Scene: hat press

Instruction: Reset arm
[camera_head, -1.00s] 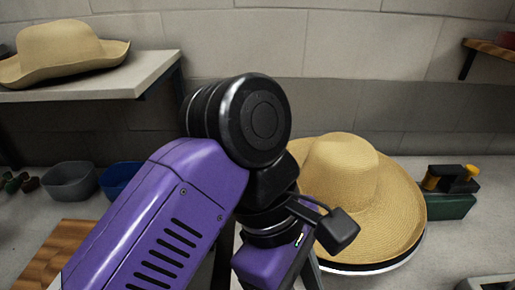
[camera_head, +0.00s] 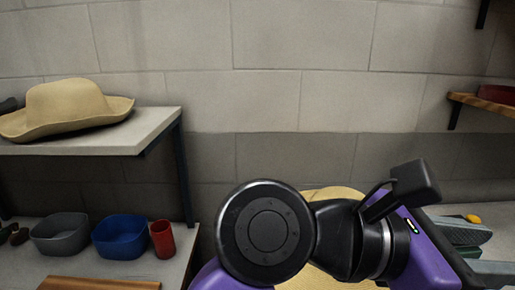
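My arm fills the lower middle and right of the head view, with its purple links and black joints. A second straw hat (camera_head: 70,105) with an upturned brim sits on the left shelf, clear of my arm.
The left shelf (camera_head: 160,122) juts out from the block wall. Below it stand a grey bowl (camera_head: 60,238), a blue bowl (camera_head: 120,238) and a red cup (camera_head: 162,240). A wooden board (camera_head: 110,283) lies in front. A wooden shelf (camera_head: 485,103) is at right.

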